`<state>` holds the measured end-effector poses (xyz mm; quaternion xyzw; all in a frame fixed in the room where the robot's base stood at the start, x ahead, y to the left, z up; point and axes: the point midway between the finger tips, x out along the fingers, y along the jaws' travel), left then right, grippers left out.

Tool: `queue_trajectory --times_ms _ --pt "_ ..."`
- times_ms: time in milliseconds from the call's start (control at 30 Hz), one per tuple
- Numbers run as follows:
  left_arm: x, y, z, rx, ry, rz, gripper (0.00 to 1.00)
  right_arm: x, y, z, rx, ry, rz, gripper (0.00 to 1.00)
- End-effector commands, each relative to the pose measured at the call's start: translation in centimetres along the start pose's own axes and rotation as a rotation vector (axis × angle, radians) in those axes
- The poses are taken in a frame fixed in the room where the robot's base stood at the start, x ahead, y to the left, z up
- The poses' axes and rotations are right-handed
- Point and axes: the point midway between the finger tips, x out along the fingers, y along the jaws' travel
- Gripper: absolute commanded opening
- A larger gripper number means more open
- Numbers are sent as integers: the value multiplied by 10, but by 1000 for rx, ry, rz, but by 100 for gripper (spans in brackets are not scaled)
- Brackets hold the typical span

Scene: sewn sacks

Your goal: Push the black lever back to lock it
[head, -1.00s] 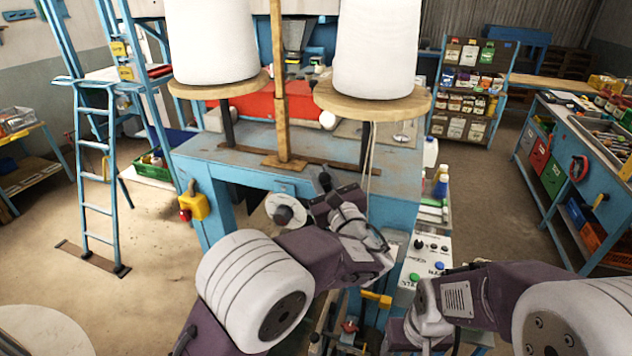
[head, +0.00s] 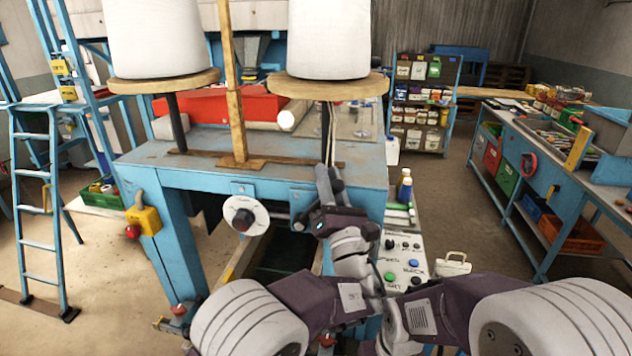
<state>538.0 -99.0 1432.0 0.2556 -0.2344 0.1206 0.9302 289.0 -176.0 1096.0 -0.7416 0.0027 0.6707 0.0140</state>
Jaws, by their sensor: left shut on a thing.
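My left gripper (head: 326,187) is at the front right edge of the blue machine table (head: 230,170), its dark fingers pointing up and away from me. It is shut on the black lever, which is mostly hidden by the dark fingers and wrist, so its exact tilt cannot be told. My right arm comes in from the lower right; its gripper is not in view.
A white round dial (head: 241,213) sits on the machine front, left of the gripper. Two big white thread cones (head: 155,35) stand on wooden discs above. A control box (head: 405,262) with coloured buttons is right of my left wrist. Open floor lies left and right.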

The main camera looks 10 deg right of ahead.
Motion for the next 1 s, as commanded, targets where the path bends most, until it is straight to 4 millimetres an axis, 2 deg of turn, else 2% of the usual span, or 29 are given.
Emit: queue_trajectory --times_ms 200,767,800,833,867,1000 --pt "-6 -8 4 46 -46 -14 0 8 0 1 0 0 0 63" --pt "-8 -12 5 67 -60 -24 0 10 0 1 0 0 0 63" --pt "-8 -12 4 67 -59 -24 32 10 0 1 0 0 0 63" --pt "-8 -12 4 68 -58 -24 41 10 0 1 0 0 0 63" --pt "-8 -12 4 68 -58 -24 46 10 0 1 0 0 0 63" --pt "-8 -12 3 69 -56 -24 46 10 0 1 0 0 0 63"
